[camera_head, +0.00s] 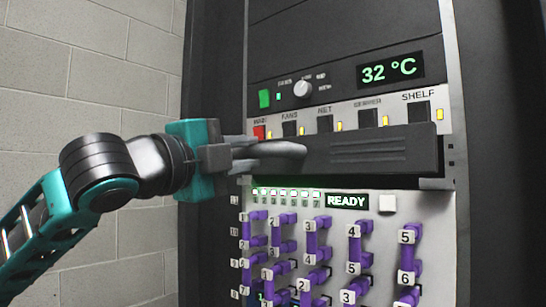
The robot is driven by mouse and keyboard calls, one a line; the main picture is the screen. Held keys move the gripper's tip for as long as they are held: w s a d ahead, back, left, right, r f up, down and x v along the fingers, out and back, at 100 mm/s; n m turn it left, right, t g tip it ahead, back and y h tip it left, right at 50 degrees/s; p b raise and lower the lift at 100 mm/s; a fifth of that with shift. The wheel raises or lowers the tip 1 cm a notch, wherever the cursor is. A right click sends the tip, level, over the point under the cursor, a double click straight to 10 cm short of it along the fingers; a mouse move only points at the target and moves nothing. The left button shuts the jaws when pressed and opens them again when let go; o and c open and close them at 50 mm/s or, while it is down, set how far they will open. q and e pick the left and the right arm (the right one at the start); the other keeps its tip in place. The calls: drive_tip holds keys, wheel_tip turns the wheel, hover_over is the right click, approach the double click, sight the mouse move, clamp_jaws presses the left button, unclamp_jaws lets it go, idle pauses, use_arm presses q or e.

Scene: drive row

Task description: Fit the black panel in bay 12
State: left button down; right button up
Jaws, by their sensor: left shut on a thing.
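The black panel (370,150) is a long dark slab with a slotted patch on its front. It lies level across the rack, just below the row of labelled switches and above the READY unit. Its right end reaches close to the rack's right rail. My left gripper (248,153) comes in from the left and is shut on the panel's left end, at a grey rounded part like a handle. My right gripper is not in view.
Above the panel is a switch strip (345,115) with small yellow lights, and a display (390,69) reading 32 °C. Below, a READY display (347,201) tops a light unit with several purple numbered handles (360,245). A block wall (80,80) stands at left.

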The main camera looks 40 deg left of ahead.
use_arm(q)
drive_tip(key=shift+w+r, duration=0.1)
drive_tip(key=shift+w, duration=0.45)
drive_tip(key=shift+w+d, duration=0.1)
drive_tip(key=shift+w, duration=0.5)
drive_tip(key=w+p, duration=0.1)
drive_tip(key=w, duration=0.5)
drive_tip(key=shift+w+d, duration=0.25)
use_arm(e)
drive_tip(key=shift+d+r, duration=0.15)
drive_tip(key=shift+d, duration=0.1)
use_arm(q)
drive_tip(key=shift+p, duration=0.45)
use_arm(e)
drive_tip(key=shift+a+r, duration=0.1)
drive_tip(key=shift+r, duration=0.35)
use_arm(q)
drive_tip(key=shift+w, duration=0.1)
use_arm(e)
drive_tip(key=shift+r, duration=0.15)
use_arm(q)
drive_tip(key=shift+w+d+p, duration=0.1)
drive_tip(key=shift+w+p, duration=0.9)
drive_tip(key=shift+w, duration=0.35)
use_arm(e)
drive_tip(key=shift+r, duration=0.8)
use_arm(q)
drive_tip(key=shift+w, duration=0.15)
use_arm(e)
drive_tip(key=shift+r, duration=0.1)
